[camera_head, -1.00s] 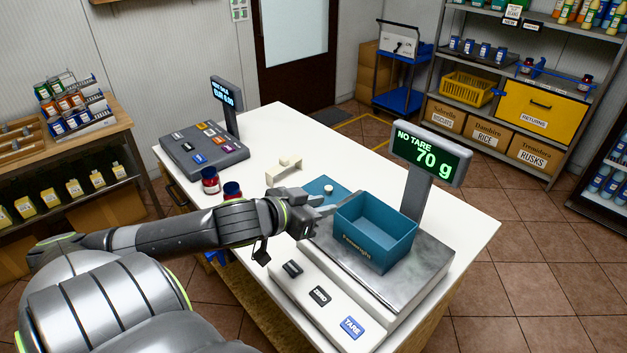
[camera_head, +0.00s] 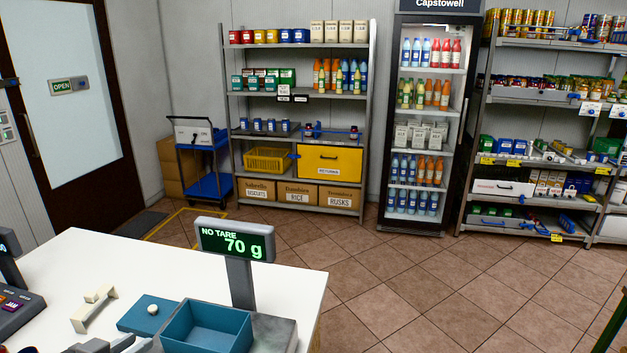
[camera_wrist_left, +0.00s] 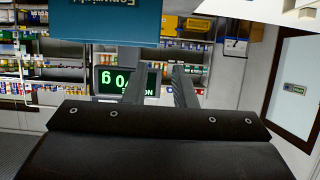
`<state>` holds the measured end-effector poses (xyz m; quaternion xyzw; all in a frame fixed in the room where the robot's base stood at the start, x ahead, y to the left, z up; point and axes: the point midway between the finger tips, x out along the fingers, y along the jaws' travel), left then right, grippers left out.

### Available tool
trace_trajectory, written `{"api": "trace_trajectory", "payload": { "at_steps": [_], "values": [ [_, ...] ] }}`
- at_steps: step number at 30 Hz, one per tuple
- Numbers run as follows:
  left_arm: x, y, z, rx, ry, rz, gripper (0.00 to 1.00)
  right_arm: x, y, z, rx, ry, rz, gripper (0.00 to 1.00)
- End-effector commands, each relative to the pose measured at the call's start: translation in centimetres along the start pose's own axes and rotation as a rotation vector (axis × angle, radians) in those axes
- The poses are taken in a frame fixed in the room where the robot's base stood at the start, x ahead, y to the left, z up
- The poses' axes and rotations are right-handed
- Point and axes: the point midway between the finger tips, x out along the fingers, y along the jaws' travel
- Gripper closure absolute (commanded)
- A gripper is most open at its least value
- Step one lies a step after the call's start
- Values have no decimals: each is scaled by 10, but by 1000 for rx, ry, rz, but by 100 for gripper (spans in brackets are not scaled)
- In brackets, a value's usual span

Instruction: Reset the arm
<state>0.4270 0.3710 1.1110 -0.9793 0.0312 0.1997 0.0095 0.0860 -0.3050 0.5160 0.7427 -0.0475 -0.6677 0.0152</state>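My left gripper (camera_head: 138,343) shows at the bottom edge of the head view, just left of the blue tray (camera_head: 207,330) on the scale (camera_head: 272,335). Its two fingers stand apart with nothing seen between them. In the left wrist view the fingers of the left gripper (camera_wrist_left: 160,88) are also spread, with the scale display (camera_wrist_left: 125,81) upside down behind them and the blue tray (camera_wrist_left: 110,20) above. Most of my left arm is out of the head view. My right gripper is in neither view.
The scale's display (camera_head: 236,242) reads NO TARE, 70 g. A blue lid with a pale knob (camera_head: 150,314) and a cream bracket (camera_head: 94,309) lie on the white counter (camera_head: 90,262). Shelves (camera_head: 300,95) and a drinks fridge (camera_head: 428,120) stand behind; the tiled floor at right is clear.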

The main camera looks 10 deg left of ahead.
Motion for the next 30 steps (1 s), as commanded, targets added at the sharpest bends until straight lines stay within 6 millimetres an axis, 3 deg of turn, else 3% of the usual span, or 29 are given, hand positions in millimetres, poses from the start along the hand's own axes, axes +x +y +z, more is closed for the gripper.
{"api": "trace_trajectory", "payload": {
  "at_steps": [5, 11, 18, 27, 28, 30],
  "values": [
    [-5, -4, 42, -8, -83, -95, 76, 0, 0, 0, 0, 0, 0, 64],
    [-23, 2, 112, 1, -274, -215, 76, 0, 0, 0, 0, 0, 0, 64],
    [-55, 30, 187, 1, -547, -263, 76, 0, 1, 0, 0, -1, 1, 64],
    [-96, 82, 245, -19, -838, -199, 76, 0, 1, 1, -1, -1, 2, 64],
    [-97, 85, 251, -18, -859, -190, 76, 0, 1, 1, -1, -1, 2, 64],
    [-79, 79, 270, -11, -864, -193, 76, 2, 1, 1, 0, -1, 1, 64]
  ]
}}
